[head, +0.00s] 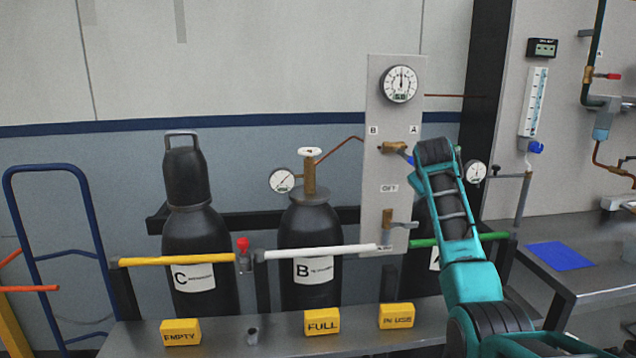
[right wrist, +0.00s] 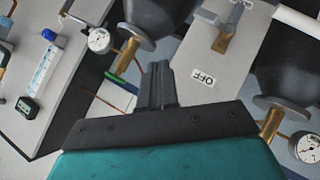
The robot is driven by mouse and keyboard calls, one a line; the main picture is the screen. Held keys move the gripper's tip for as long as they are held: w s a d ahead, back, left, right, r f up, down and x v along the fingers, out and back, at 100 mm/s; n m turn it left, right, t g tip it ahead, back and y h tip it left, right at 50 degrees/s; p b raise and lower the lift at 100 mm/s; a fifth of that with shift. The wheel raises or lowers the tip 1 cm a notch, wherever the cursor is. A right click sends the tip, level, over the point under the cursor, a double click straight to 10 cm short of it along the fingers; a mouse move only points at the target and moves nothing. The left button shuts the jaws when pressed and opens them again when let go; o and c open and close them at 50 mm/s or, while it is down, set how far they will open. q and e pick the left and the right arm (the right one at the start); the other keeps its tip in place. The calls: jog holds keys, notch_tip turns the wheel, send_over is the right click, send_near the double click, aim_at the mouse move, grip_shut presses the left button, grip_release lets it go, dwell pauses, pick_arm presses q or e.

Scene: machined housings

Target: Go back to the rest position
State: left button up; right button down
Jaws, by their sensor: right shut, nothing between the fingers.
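My right gripper (right wrist: 158,85) shows in the right wrist view with its two dark fingers together and nothing between them. In the head view my teal right arm rises from the lower right to the right edge of the grey valve panel (head: 376,220), and its fingers are hidden behind the wrist. In the right wrist view the panel (right wrist: 214,62) with its OFF label appears upside down beyond the fingertips, and the fingers look clear of it. A brass valve with a blue handle (head: 409,158) is beside my wrist. My left gripper is not in view.
Black cylinders C (head: 190,240) and B (head: 310,240) stand behind a bench with yellow blocks EMPTY (head: 180,332), FULL (head: 322,321) and a third (head: 396,316). Another cylinder is partly behind my arm. A flow meter (head: 533,100) and blue mat (head: 560,256) are at right.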

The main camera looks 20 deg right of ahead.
jog(key=s+a+f+n+t+y, duration=0.1)
jog(key=s+a+f, duration=0.3)
jog(key=f, duration=0.5)
jog(key=s+a+f+n+t+y, duration=0.1)
jog(key=s+a+f, duration=0.1)
jog(key=a+f, duration=0.5)
jog(key=s+a+f+n+t+y, duration=0.1)
jog(key=s+a+f+y, duration=0.3)
jog(key=f, duration=0.6)
jog(key=s+a+f+y, duration=0.2)
jog(key=s+a+f, duration=0.3)
jog(key=s+a, duration=0.4)
jog(key=s+a+f+y, duration=0.2)
jog(key=s+a+f, duration=0.2)
jog(key=s+a, duration=0.5)
jog(key=s, duration=0.5)
jog(key=shift+s+a+f+m, duration=0.15)
jog(key=shift+a+f+m, duration=0.2)
jog(key=shift+a+m, duration=0.05)
